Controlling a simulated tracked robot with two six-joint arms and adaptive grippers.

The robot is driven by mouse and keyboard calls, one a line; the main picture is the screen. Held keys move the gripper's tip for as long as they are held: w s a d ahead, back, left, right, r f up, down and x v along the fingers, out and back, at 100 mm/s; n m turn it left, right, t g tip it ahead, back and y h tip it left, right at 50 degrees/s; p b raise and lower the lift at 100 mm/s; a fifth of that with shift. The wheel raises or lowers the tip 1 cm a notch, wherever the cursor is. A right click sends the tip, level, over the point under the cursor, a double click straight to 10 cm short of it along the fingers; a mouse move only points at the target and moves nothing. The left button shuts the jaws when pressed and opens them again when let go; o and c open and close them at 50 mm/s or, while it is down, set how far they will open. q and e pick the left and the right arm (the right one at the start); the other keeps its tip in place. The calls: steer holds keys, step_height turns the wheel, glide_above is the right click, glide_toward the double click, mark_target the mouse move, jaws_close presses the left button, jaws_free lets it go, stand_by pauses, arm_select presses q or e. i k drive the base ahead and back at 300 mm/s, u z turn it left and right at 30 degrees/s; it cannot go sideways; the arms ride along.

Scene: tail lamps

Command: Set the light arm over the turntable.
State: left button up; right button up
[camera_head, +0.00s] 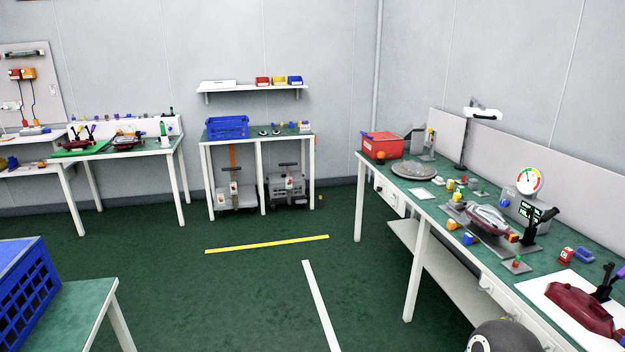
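The light arm (483,114) has a white head on a dark upright post, standing at the back edge of the right-hand workbench. Its head reaches to the right of the post, away from the turntable. The turntable (413,172) is a flat grey round disc on the green bench top, to the left and in front of the post. No object is clearly visible on the disc.
A red bin (382,145) stands behind the turntable. A dial gauge (529,181), a lamp in a fixture (490,219) and a red lamp on a white sheet (580,309) lie along the bench. Open green floor (270,290) lies left of it. A blue crate (25,290) stands at lower left.

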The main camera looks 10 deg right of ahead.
mark_target(482, 112)
steer(key=z, duration=0.15)
steer(key=i, duration=1.35)
steer(key=z, duration=0.55)
steer(key=i, duration=1.5)
steer(key=z, duration=0.45)
steer(key=i, duration=0.7)
steer(key=z, duration=0.1)
